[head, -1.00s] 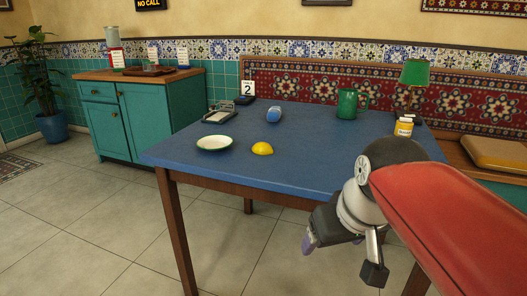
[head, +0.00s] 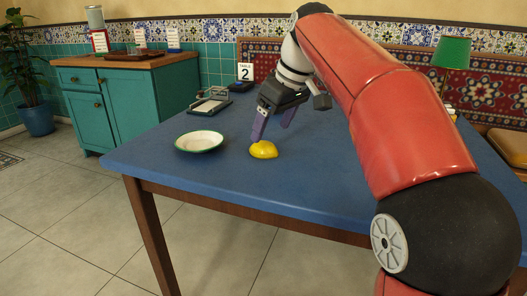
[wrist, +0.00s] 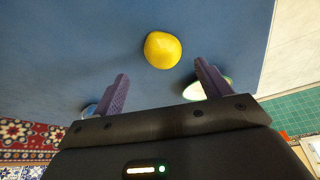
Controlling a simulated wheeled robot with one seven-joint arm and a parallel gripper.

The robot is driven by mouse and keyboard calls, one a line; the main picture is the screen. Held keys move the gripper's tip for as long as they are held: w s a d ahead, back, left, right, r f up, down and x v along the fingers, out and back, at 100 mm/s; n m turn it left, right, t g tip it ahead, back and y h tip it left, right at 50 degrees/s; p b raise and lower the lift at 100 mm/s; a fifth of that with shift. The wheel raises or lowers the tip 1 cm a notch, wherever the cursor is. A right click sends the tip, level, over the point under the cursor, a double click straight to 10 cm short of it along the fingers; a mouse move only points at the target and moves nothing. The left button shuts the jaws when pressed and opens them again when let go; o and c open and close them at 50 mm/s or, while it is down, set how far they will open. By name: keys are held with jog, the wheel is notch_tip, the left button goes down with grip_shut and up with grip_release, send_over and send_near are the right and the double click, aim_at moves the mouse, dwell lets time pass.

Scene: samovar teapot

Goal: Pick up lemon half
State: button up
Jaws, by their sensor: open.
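The yellow lemon half (head: 263,150) lies on the blue table, near its front edge. It also shows in the wrist view (wrist: 162,50), beyond the fingertips and between their lines. My gripper (head: 271,132) is above the table, just behind the lemon half, with its purple fingers pointing down. In the wrist view the fingers (wrist: 160,70) are apart with nothing between them. I cannot tell the exact height of the fingertips over the table.
A white plate with a green rim (head: 199,142) sits left of the lemon half. Behind it are a small tray (head: 209,103) and a table-number sign (head: 245,72). A green lamp (head: 452,54) stands at the back right. The blue table (head: 230,185) is clear in front of the lemon half.

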aim_at(265, 143)
jog(key=x, duration=0.1)
jog(key=b+x, duration=0.1)
jog(key=x, duration=0.2)
jog(key=shift+s+a+b, duration=0.15)
jog(key=shift+s+b, duration=0.15)
jog(key=shift+w+a+f, duration=0.1)
jog(key=shift+w+f, duration=0.05)
jog(key=shift+f, duration=0.2)
jog(key=shift+c, duration=0.5)
jog(key=c, duration=1)
